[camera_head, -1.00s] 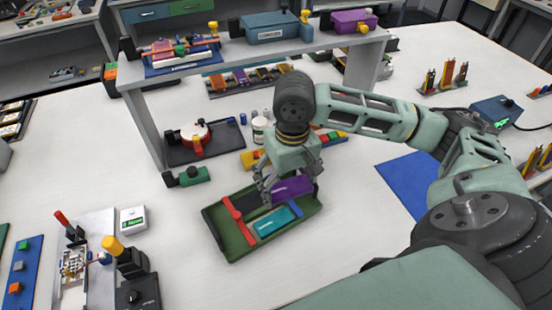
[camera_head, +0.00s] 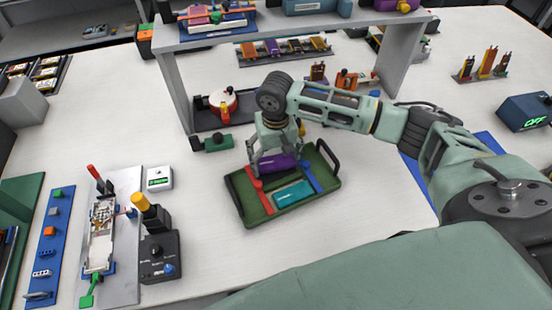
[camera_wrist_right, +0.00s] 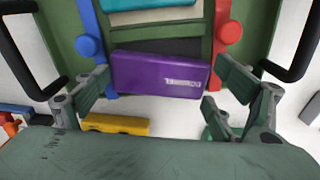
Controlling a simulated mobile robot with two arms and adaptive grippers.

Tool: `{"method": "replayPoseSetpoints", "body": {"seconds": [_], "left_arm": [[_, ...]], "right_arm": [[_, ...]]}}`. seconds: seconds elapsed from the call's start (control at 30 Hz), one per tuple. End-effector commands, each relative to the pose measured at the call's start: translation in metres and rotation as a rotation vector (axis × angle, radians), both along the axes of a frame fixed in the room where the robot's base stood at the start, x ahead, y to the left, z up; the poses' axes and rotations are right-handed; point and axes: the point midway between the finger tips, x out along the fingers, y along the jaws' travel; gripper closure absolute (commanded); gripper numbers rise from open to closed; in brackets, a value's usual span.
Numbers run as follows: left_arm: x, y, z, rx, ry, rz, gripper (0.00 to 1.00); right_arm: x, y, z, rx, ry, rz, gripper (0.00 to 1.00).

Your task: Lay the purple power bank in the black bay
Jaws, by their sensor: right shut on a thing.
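The purple power bank (camera_head: 279,163) is between the fingers of my right gripper (camera_head: 276,168) at the far side of the green tray (camera_head: 262,221). In the right wrist view the fingers close on both ends of the power bank (camera_wrist_right: 160,74). A strip of the black bay (camera_wrist_right: 165,47) shows beside the power bank, between the blue bar (camera_wrist_right: 88,45) and the red bar (camera_wrist_right: 228,38); the power bank hides the rest. I cannot tell whether the power bank touches the bay floor. A teal power bank (camera_head: 293,195) lies in the tray's near part. My left gripper is not in view.
A grey raised shelf (camera_head: 300,25) stands behind the tray. A dark green block (camera_head: 217,142) lies left of the tray's far corner. A black control box (camera_head: 160,255) stands at left. The white table (camera_head: 205,215) between box and tray is clear.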

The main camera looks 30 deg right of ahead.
Motion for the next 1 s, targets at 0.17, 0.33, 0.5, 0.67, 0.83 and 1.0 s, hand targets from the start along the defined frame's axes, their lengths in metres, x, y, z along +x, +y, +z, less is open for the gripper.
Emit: {"method": "replayPoseSetpoints", "body": {"seconds": [0.17, 0.33, 0.5, 0.67, 0.83, 1.0], "left_arm": [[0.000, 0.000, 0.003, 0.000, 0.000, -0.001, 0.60], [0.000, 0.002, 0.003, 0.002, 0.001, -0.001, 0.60], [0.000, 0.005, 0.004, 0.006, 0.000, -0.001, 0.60], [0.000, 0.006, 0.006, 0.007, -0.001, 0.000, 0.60], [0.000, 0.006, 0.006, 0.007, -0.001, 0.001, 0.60], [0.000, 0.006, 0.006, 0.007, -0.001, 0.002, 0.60]], "right_arm": [[0.001, 0.001, -0.012, 0.002, -0.003, 0.001, 0.48], [0.001, 0.000, -0.012, 0.002, -0.003, 0.001, 0.48], [0.000, 0.000, -0.015, 0.002, -0.001, 0.000, 0.48], [0.000, 0.000, -0.020, 0.001, -0.001, 0.000, 0.48], [0.000, 0.000, -0.022, 0.001, -0.001, 0.000, 0.02], [0.000, 0.000, -0.022, 0.001, -0.001, 0.000, 0.00]]}}
